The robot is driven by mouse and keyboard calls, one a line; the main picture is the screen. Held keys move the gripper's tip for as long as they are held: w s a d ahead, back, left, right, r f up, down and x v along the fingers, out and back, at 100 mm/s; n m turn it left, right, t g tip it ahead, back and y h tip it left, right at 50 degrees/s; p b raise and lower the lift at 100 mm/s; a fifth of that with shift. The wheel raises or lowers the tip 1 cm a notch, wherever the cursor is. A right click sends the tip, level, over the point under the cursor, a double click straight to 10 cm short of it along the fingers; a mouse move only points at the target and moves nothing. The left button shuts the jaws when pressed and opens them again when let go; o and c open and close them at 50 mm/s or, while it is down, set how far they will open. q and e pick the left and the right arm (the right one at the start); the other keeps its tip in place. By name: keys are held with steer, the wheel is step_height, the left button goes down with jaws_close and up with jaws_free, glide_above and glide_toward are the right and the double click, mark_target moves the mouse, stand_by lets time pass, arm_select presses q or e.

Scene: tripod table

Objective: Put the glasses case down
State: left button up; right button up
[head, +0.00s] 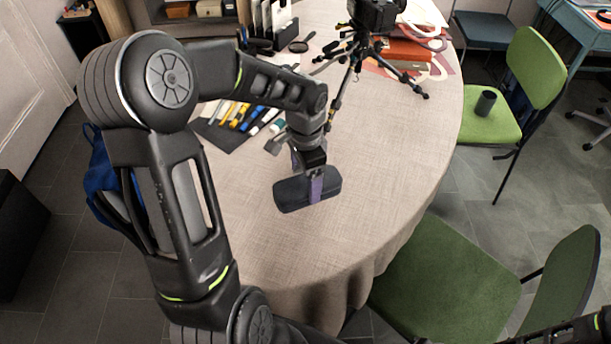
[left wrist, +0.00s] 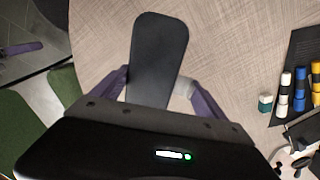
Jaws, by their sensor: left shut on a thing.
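The glasses case (head: 291,193) is a dark, rounded, oblong case at the near left part of the round table (head: 380,190). My left gripper (head: 316,186) reaches down from above and its purple fingers are shut on the case across its short side. In the left wrist view the case (left wrist: 158,60) extends forward between the two purple fingers of the left gripper (left wrist: 160,90). I cannot tell whether the case touches the cloth or is held just above it.
A dark mat (head: 222,132) with several markers lies behind the case. A camera tripod (head: 357,60), a magnifying glass (head: 301,46) and an orange book (head: 404,54) stand or lie farther back. Bare cloth surrounds the case to the right and front. Green chairs (head: 450,275) are beside the table.

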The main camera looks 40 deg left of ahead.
arm_select(q)
steer(key=shift+f+b, duration=1.95)
steer(key=shift+f, duration=0.85)
steer(key=shift+f+b, duration=0.45)
steer(key=shift+f, duration=0.15)
steer(key=o, duration=1.6)
steer(key=shift+o, duration=0.2)
steer(key=shift+r, duration=3.95)
